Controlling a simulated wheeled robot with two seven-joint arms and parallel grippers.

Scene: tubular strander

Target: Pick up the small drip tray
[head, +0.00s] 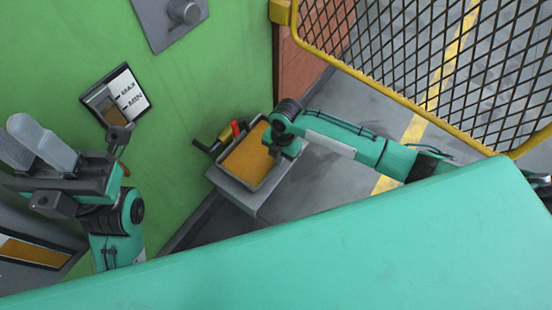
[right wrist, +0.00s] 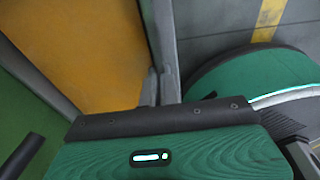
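The small drip tray (head: 262,183) is a grey, open box with orange-brown fluid or lining inside. It rests on a grey ledge beside the green machine wall. My right gripper (head: 277,150) reaches down to its right rim. In the right wrist view, its fingers (right wrist: 159,88) sit close together at the tray's thin side wall (right wrist: 152,35), one on each side as far as I can see.
A yellow-framed mesh guard (head: 400,60) stands at the upper right. A red-handled lever (head: 237,128) and a black handle (head: 206,147) sit by the tray's left and back. Grey floor lies behind my right arm.

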